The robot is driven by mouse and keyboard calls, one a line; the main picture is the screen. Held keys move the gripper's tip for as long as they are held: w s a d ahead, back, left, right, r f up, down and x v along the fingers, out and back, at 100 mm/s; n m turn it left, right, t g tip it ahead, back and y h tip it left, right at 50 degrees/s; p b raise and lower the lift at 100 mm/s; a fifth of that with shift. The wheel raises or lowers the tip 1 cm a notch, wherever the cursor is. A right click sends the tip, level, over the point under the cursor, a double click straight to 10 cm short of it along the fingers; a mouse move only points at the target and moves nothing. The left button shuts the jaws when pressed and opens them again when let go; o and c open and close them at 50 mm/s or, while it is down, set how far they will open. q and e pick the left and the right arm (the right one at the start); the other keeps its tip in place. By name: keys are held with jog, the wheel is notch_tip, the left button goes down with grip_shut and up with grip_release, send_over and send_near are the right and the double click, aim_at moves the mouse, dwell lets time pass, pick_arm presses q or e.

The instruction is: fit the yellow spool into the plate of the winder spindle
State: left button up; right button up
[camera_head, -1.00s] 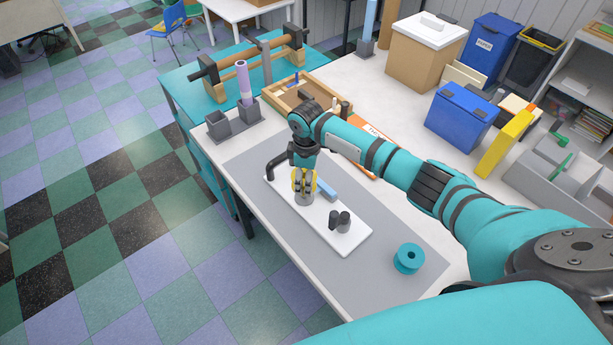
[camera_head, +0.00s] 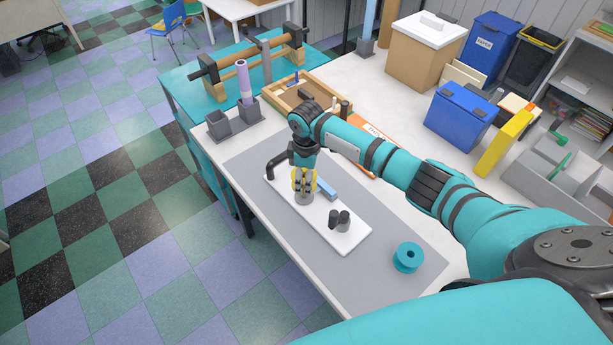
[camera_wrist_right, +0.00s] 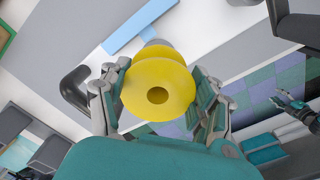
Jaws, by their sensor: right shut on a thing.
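My right gripper (camera_head: 304,184) points down over the white winder board (camera_head: 350,240) and is shut on the yellow spool (camera_wrist_right: 158,88). In the right wrist view the spool sits between both fingers, its round hole facing the camera. A grey cylindrical part of the winder (camera_head: 304,199) stands directly below the spool. The spool and fingers hide its top, so I cannot tell whether they touch or how far the spool is seated. My left gripper (camera_wrist_right: 292,105) shows small at the right of the wrist view; its opening is unclear.
A black crank handle (camera_head: 279,165), a blue block (camera_head: 326,189) and dark grey posts (camera_head: 339,220) are on the board close by. A teal spool (camera_head: 408,257) lies on the grey mat (camera_head: 380,275). Wooden tray (camera_head: 272,103) stands behind.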

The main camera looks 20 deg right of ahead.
jog(key=shift+p, duration=0.3)
jog(key=shift+f+b, duration=1.9)
jog(key=shift+f, duration=0.9)
jog(key=o, duration=1.2)
jog(key=shift+r, duration=0.1)
notch_tip(320, 180, up, 12)
jog(key=shift+f, duration=0.1)
